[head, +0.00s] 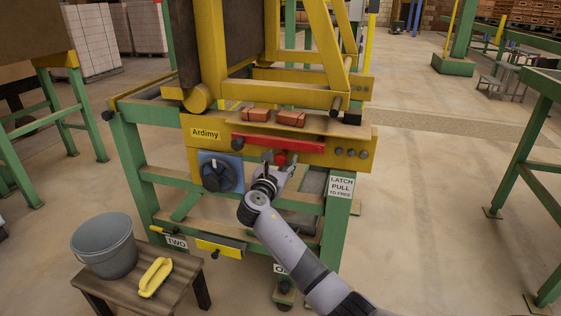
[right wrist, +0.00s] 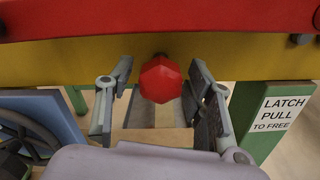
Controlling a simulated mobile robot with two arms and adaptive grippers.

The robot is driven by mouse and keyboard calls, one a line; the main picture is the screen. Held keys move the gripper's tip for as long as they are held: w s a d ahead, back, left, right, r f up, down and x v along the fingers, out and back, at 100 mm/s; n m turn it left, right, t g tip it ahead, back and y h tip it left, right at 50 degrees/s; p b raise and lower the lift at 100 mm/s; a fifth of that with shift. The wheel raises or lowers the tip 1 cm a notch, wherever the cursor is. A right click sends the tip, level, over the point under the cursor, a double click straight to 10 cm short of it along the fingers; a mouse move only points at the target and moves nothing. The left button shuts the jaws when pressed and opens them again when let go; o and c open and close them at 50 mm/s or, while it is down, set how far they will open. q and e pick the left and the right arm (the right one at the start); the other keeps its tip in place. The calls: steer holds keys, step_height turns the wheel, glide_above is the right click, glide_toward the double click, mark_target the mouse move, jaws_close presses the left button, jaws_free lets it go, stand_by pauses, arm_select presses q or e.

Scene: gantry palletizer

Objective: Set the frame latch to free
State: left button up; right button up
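The frame latch shows as a red faceted knob (right wrist: 160,79) in the right wrist view, under a red bar on the yellow frame beam. In the head view the knob (head: 281,158) sits just below the red bar (head: 290,144), partly hidden by my gripper. My right gripper (head: 280,167) reaches up to it from below. In the right wrist view its fingers (right wrist: 161,76) are spread on either side of the knob, with a gap on each side. A white sign (head: 341,187) reads "LATCH PULL TO FREE". My left gripper is not in view.
Green frame legs stand around the station.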

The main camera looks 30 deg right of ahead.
jaws_close()
stand_by(0.4)
